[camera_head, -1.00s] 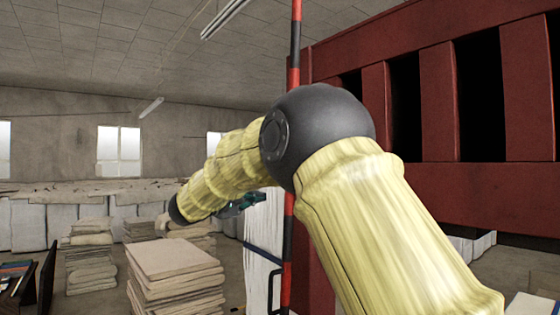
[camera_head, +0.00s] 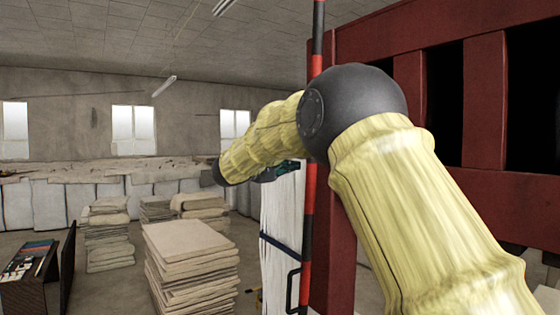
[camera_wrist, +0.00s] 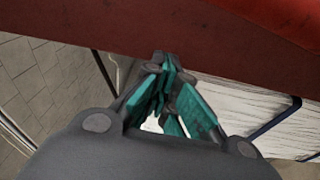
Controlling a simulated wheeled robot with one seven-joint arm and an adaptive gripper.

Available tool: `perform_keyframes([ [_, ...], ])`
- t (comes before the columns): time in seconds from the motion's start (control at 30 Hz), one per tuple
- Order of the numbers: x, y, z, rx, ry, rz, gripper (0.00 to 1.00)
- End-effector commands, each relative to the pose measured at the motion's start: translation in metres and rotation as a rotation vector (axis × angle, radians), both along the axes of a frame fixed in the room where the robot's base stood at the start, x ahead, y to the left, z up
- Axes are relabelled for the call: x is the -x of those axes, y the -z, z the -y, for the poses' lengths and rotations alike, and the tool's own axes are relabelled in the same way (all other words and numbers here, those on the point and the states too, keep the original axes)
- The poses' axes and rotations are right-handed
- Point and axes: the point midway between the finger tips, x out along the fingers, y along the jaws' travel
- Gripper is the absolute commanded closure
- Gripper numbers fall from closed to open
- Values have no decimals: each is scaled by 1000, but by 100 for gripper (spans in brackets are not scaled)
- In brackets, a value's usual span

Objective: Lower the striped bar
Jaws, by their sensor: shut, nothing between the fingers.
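The striped bar (camera_head: 309,192) is a thin upright pole banded red and black, in front of the red frame in the head view. My arm's elbow hides part of it. A black handle-like loop (camera_head: 292,290) shows beside its lower part. My gripper (camera_head: 288,167), with teal fingers, is just left of the bar in the head view, partly hidden by my forearm; I cannot tell the depth gap. In the wrist view the teal fingers of my gripper (camera_wrist: 166,68) are drawn together with nothing held, and the bar cannot be made out clearly.
The red slatted frame (camera_head: 484,100) fills the right and crosses the top of the wrist view (camera_wrist: 130,25). White strapped material (camera_head: 283,205) stands left of the bar. Stacks of folded cloth (camera_head: 190,240) stand at left. A dark rack (camera_head: 28,285) is at lower left.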

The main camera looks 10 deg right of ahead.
Motion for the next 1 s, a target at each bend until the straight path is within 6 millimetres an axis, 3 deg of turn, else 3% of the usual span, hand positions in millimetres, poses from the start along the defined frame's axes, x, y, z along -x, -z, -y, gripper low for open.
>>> perform_keyframes([
  [0.07, -3, -4, 9, 0, 1, 1, 100],
  [0.53, 32, -1, 9, 0, -3, 2, 100],
  [1.0, 36, 1, 10, -1, -3, 4, 100],
])
